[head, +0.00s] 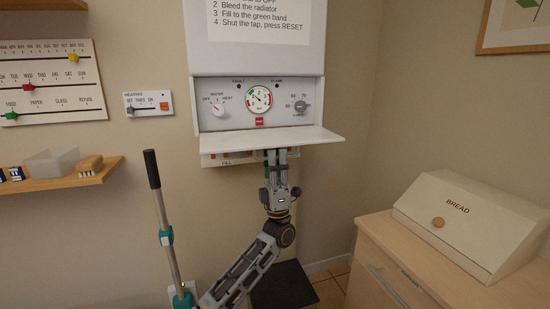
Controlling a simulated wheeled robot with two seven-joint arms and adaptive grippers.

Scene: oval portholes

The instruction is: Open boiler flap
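The white boiler (200,105) hangs on the wall in the head view. Its flap (310,137) is folded down and sticks out like a shelf below the control panel. The panel shows a mode knob (217,108), a pressure gauge (258,99), a red button (259,122) and a temperature knob (301,106). My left gripper (276,154) points up just under the flap's front edge, near its middle. Its fingertips are hidden or too small to judge the gap or any contact. My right gripper is out of view.
A strip marked FILL (227,160) shows below the flap, partly behind my gripper. A cabinet (385,270) with a bread box (470,222) stands at right. A wooden shelf (60,181) and a heating switch plate (147,103) are at left. A black-gripped pole (152,170) stands beside my arm.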

